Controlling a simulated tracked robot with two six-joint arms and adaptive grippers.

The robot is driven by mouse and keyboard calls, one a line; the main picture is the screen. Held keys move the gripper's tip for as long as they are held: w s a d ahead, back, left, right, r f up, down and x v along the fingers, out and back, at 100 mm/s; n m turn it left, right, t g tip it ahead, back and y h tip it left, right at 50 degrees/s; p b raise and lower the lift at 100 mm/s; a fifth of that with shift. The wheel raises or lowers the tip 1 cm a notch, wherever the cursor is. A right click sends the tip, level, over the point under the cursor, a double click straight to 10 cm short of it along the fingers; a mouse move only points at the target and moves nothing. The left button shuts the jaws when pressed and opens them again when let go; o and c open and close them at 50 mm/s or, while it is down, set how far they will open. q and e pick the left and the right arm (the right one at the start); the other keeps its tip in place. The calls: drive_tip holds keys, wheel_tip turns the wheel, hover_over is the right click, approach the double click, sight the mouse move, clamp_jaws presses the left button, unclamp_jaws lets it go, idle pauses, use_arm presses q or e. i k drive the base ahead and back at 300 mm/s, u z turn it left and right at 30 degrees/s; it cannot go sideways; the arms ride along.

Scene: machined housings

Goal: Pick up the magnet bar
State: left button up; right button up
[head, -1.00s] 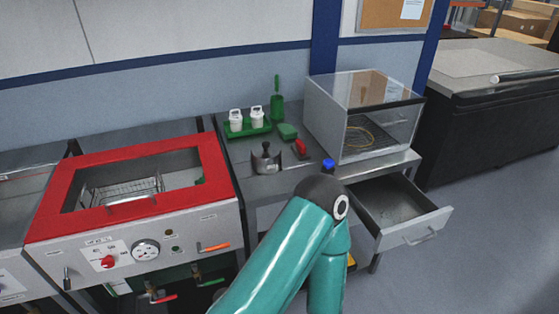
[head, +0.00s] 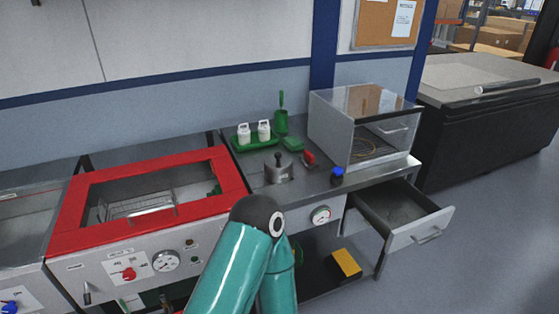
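I cannot tell for sure which item is the magnet bar. A small red piece with dark parts (head: 309,158) lies on the steel bench top. A small blue and dark block (head: 338,175) sits near the bench's front edge, to the right of it. A teal arm of mine comes up from the bottom centre, in front of the bench and the red-framed tank. Neither of my grippers shows in the head view, so I see no grip on anything.
A metal piece with a knob (head: 278,168), a green tray with white bottles (head: 254,143) and a clear-lidded box (head: 364,127) stand on the bench. A drawer (head: 410,226) hangs open at the right. The red-framed tank (head: 150,222) is at left.

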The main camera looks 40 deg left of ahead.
sight(307, 158)
drive_tip(key=u, duration=0.45)
drive_tip(key=i, duration=1)
drive_tip(key=z, duration=0.05)
